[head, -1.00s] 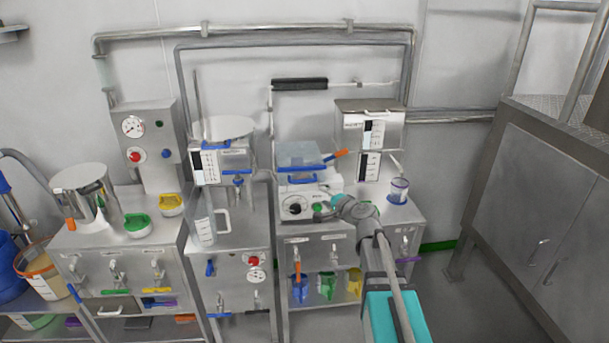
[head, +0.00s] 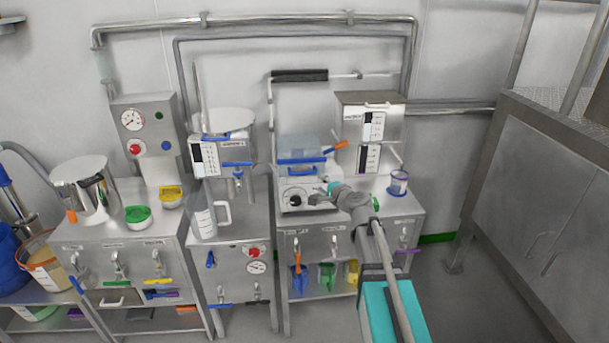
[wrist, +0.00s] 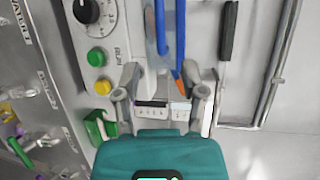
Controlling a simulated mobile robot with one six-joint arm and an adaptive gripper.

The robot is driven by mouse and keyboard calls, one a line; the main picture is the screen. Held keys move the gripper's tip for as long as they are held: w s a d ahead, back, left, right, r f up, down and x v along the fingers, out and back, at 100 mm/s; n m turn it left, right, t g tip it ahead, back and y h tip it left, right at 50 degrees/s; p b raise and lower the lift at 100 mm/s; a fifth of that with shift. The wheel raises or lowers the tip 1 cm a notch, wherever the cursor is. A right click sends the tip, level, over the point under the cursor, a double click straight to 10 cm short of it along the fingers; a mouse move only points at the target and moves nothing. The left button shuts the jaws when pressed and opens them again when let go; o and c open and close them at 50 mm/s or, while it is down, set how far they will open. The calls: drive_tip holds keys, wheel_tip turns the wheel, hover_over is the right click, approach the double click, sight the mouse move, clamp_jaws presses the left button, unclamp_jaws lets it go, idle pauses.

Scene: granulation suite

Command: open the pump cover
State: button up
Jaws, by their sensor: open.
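The pump (head: 295,197) is a white box with a dial on its front, on the middle-right steel bench. Its clear bluish cover (head: 297,150) with blue bars sits on top and looks closed. My gripper (head: 319,196) is in front of the pump's right side. In the wrist view my gripper (wrist: 164,95) is open, its two grey fingers apart with nothing held between them. The blue bars (wrist: 162,35) of the cover lie beyond the fingertips. The pump's front panel (wrist: 92,55) shows at left, with a black dial, a green button and a yellow button.
An orange-handled item (head: 335,147) is right of the cover; orange also shows beyond the fingers. A clear jug (head: 204,222) stands on the bench to the left.

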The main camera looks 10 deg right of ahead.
sight(305, 173)
drive_tip(key=b+x, duration=0.2)
drive_tip(key=x, duration=0.9)
drive_tip(key=shift+w+a+f, duration=0.1)
drive_tip(key=shift+w, duration=0.2)
clamp_jaws()
